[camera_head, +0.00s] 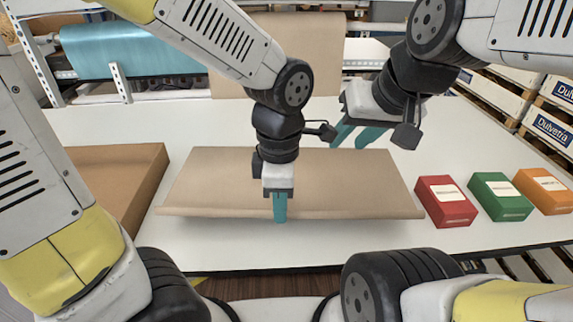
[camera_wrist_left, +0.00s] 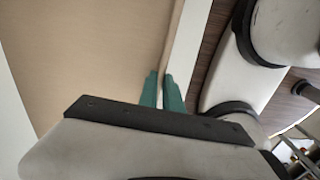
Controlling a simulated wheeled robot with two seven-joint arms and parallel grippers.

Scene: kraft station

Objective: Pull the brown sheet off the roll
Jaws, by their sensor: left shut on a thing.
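A brown sheet (camera_head: 335,180) lies on the white table, its near edge slightly raised or curled. My left gripper (camera_head: 280,218) points down at the middle of that near edge and is shut on it. In the left wrist view its teal fingers (camera_wrist_left: 162,90) are close together at the edge of the sheet (camera_wrist_left: 85,60). The brown roll material (camera_head: 275,50) hangs at the back. A strip of white table shows between it and the sheet. My right gripper (camera_head: 356,135) is open and empty, above the sheet's far right part.
A red box (camera_head: 445,205), a green box (camera_head: 500,198) and an orange box (camera_head: 545,190) stand to the right. A blue roll (camera_head: 130,48) is at the back left. Bare table (camera_head: 180,122) lies behind the sheet.

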